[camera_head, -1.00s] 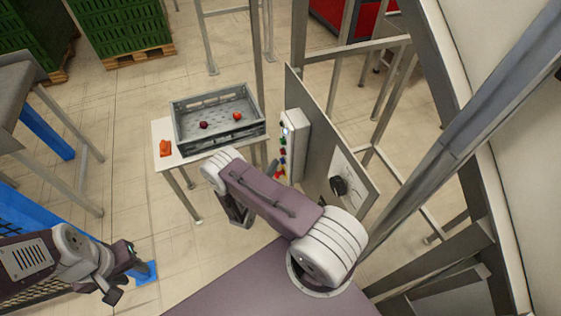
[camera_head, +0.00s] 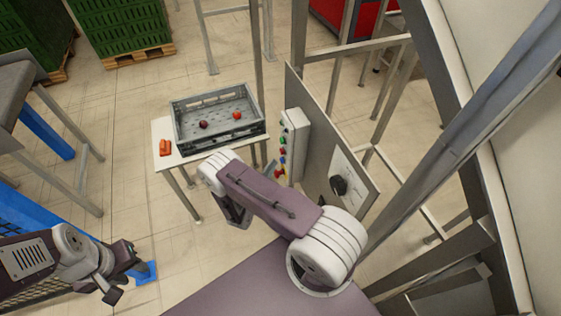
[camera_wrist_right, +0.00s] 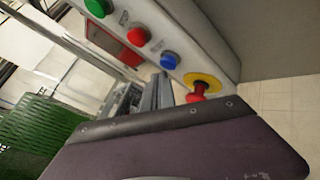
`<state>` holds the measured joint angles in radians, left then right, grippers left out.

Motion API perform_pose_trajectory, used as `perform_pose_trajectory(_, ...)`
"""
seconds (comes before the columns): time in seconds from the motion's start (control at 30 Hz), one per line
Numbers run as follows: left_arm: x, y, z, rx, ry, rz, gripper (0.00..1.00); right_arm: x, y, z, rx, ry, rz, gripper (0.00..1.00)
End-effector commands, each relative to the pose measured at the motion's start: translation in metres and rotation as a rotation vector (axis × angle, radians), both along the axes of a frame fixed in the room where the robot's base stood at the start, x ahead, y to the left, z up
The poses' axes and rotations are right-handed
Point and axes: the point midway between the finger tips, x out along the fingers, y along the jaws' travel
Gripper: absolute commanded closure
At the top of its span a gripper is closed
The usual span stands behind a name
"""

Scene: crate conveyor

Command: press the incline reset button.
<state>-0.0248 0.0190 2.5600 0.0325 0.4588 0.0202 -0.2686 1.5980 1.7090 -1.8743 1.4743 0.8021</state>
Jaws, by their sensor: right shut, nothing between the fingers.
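The button box (camera_head: 294,146) is a pale upright box on a grey panel, with a column of coloured buttons. In the right wrist view it shows a green button (camera_wrist_right: 94,5), a red button (camera_wrist_right: 138,36), a blue button (camera_wrist_right: 169,60) and a red mushroom button (camera_wrist_right: 200,90) on a yellow ring. My right gripper (camera_wrist_right: 158,92) is shut and empty, close in front of the box by the blue button; contact is unclear. My left gripper (camera_head: 128,276) is open and empty, far from the box.
A grey crate (camera_head: 217,141) with two small red fruits stands on a white table (camera_head: 163,129), beside orange items (camera_head: 165,147). The grey panel (camera_head: 318,130) carries a dark knob (camera_head: 339,185). Steel posts stand at the right. Open floor lies left of the table.

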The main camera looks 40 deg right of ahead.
Motion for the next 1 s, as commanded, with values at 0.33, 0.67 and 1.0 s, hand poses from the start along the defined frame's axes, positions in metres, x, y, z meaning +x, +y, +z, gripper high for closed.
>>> perform_pose_trajectory(0.33,0.0,0.0,-0.001,0.0,0.0,0.0,0.64,0.001,0.004,0.0,0.001,-0.001,0.0,1.0)
perform_pose_trajectory(0.67,0.0,0.0,-0.013,0.0,0.0,0.0,0.64,0.009,0.034,-0.002,0.0,-0.003,0.003,1.0)
perform_pose_trajectory(1.0,0.0,0.0,-0.019,0.0,0.0,0.0,0.64,0.013,0.053,0.0,0.001,-0.001,0.001,1.0)
